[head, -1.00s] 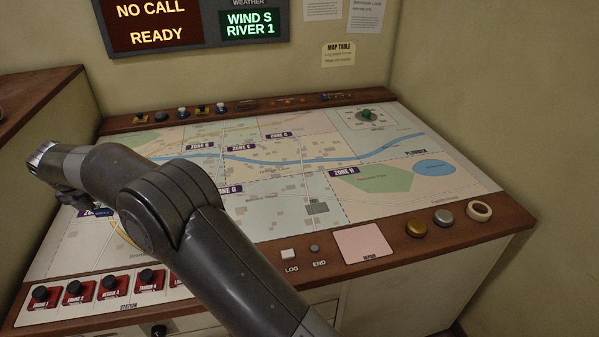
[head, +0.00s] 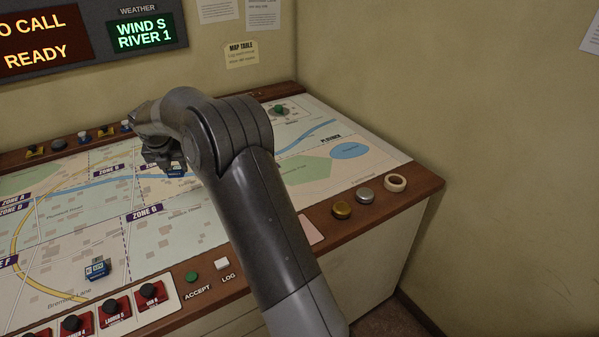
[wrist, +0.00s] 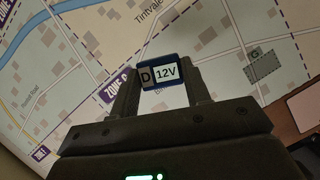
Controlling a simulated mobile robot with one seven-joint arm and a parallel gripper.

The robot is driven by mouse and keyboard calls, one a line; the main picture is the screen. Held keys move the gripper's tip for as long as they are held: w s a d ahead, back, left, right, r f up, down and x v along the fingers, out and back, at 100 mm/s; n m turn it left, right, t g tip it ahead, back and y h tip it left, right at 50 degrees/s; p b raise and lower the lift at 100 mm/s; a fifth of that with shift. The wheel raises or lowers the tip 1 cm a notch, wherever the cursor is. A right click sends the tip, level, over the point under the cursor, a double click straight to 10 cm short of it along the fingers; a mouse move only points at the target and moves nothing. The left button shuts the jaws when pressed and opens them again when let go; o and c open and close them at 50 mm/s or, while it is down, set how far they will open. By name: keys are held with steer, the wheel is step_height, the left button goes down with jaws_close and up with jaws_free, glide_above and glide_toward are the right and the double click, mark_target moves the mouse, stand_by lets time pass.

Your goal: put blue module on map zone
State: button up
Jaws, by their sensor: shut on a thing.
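The map (head: 70,215) has coloured zones with purple labels. A Zone G label (head: 145,213) is in front of my gripper. A second blue module (head: 97,269) sits on the map at the front left, near Bremner Lane.
Knobs and switches line the back rail.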

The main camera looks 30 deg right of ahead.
steer(key=s+d+m, duration=0.1)
steer(key=s+d, duration=0.4)
steer(key=d, duration=0.7)
steer(key=s+d+m+h, duration=0.15)
steer(key=s+d, duration=0.25)
steer(key=d, duration=0.8)
steer(key=s+d+m, duration=0.2)
steer(key=s+d, duration=0.3)
steer(key=d, duration=0.8)
steer(key=shift+n+g, duration=0.25)
steer(key=shift+g, duration=0.15)
steer(key=w+a+f, duration=0.4)
steer(key=w+a, duration=0.1)
steer(key=w+a+f, duration=0.2)
steer(key=w+f, duration=0.1)
steer(key=shift+w+a, duration=0.25)
steer(key=shift+a, duration=0.05)
steer(key=shift+w+f, duration=0.1)
steer(key=shift+f, duration=2)
steer(key=shift+f, duration=0.15)
steer(key=o, duration=1)
steer(key=shift+o, duration=0.2)
